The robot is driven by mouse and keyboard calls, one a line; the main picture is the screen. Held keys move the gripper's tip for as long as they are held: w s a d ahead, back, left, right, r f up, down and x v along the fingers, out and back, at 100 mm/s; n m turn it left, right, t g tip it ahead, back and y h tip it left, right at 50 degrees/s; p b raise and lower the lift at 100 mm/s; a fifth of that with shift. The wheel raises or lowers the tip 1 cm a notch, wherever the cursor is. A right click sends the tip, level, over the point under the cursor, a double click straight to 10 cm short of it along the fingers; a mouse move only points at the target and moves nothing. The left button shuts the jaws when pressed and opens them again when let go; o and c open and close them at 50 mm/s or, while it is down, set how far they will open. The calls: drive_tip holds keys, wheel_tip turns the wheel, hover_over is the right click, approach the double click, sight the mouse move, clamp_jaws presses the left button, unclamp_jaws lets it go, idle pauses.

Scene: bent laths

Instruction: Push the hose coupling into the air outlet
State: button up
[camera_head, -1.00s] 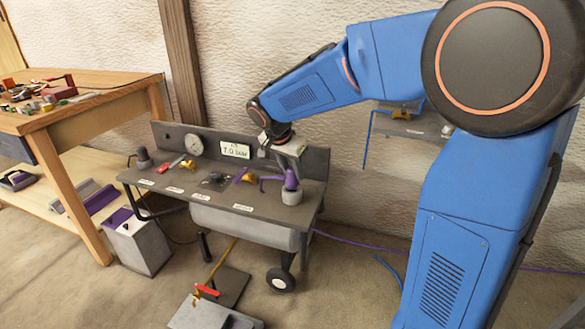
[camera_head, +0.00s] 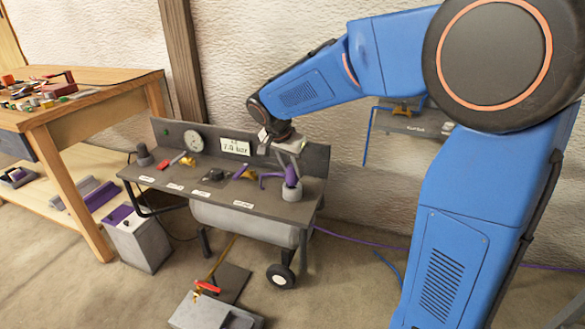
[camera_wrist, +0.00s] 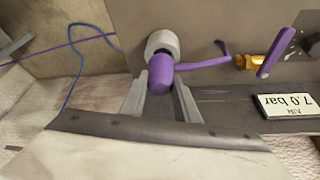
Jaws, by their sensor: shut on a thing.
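The purple hose coupling (camera_head: 290,175) stands upright at the grey round holder (camera_head: 291,195) on the right end of the grey bench. My gripper (camera_head: 290,159) is above it. In the wrist view the fingers (camera_wrist: 162,88) are shut on the purple coupling (camera_wrist: 160,74), with the grey holder (camera_wrist: 162,44) right behind it. A thin purple arm runs from the coupling to the right there. The brass air outlet (camera_wrist: 247,61) with a purple lever (camera_wrist: 277,52) is further right, apart from the coupling. I cannot tell how deep the coupling sits in the holder.
A display (camera_head: 235,147) reads 7.0 bar beside a round gauge (camera_head: 192,139). Other fittings line the bench (camera_head: 215,201) to the left. A wooden table (camera_head: 90,100) stands at the left. A purple hose (camera_head: 350,241) lies on the floor.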

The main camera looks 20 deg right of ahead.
drive_tip(key=shift+f, duration=1.05)
idle(2.0)
drive_tip(key=o, duration=1.6)
drive_tip(key=shift+r, duration=3.75)
